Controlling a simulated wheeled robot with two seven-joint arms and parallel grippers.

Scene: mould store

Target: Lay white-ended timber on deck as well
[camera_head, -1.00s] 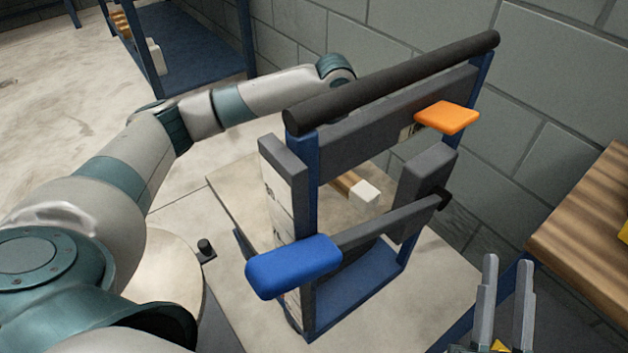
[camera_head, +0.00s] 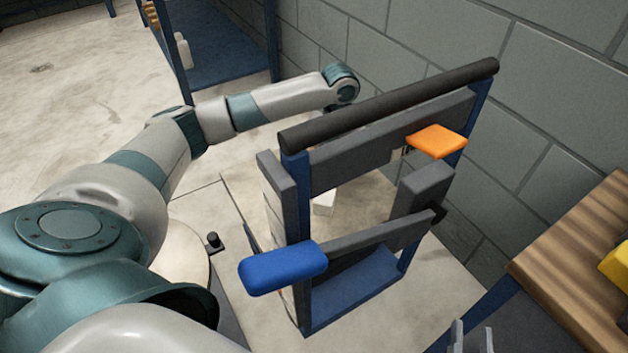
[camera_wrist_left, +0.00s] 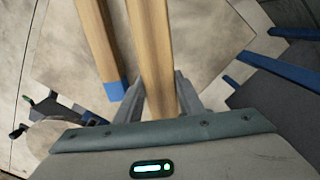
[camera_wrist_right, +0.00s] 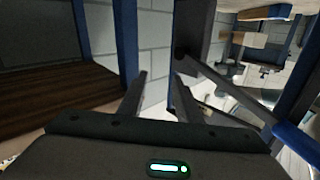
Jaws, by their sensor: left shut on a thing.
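My left gripper (camera_wrist_left: 158,92) is shut on a plain wooden timber (camera_wrist_left: 150,45); its far end runs out of the left wrist view. A second timber (camera_wrist_left: 96,35) with a blue end (camera_wrist_left: 115,91) lies beside it, just to the left. In the head view a white block end (camera_head: 323,202) shows through the upright frame, and the left gripper is hidden behind that frame. A pale flat surface (camera_wrist_left: 60,50), possibly the deck, lies below the timbers; I cannot tell whether the held timber touches it. My right gripper (camera_wrist_right: 160,85) is open and empty.
The blue-and-grey frame (camera_head: 297,215) with a black top bar (camera_head: 400,102), an orange pad (camera_head: 437,141) and a blue pad (camera_head: 282,268) stands in the middle. A wooden-topped bench (camera_head: 580,245) is at the right. A block wall (camera_head: 540,90) closes the back.

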